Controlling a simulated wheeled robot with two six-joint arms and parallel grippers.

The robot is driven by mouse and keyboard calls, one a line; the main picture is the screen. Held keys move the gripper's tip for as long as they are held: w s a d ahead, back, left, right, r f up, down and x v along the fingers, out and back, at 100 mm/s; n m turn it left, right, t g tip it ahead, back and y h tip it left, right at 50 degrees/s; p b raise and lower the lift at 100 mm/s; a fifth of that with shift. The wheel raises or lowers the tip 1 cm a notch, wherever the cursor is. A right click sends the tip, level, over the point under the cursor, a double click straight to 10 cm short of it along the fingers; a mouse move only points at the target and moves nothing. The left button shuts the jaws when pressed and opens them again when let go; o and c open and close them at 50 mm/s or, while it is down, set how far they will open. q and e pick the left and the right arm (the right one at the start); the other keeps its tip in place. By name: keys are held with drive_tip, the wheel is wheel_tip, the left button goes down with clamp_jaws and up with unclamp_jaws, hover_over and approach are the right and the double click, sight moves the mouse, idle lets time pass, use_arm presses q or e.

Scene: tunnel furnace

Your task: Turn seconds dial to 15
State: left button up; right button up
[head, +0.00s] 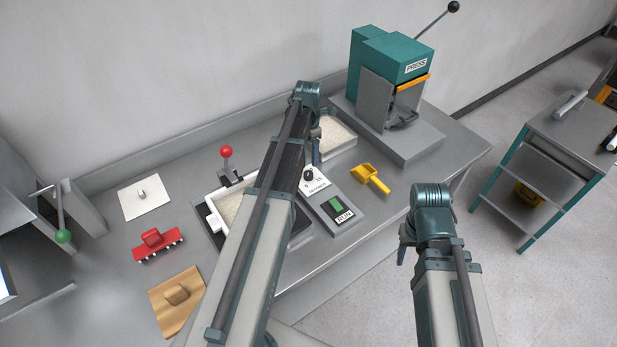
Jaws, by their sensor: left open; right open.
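The seconds dial is a small black knob (308,174) on the white face of a grey control box (325,205). The printed numbers are too small to read, so I cannot tell its setting. My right gripper (402,252) is open and empty, hanging to the right of the table's front edge.
A framed sand tray (213,222) with a red-knobbed lever (226,152) lies left of the box, partly behind my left arm. A yellow scoop (371,178) lies to its right. A teal press (395,55) stands at the back. A red brush (155,244) lies left.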

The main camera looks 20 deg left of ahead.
sight(308, 173)
use_arm(q)
wheel_tip(308, 173, down, 9)
drive_tip(key=b, duration=0.7)
drive_tip(key=shift+r+b, duration=0.1)
drive_tip(key=shift+b, duration=0.2)
drive_tip(key=shift+r, duration=0.1)
clamp_jaws()
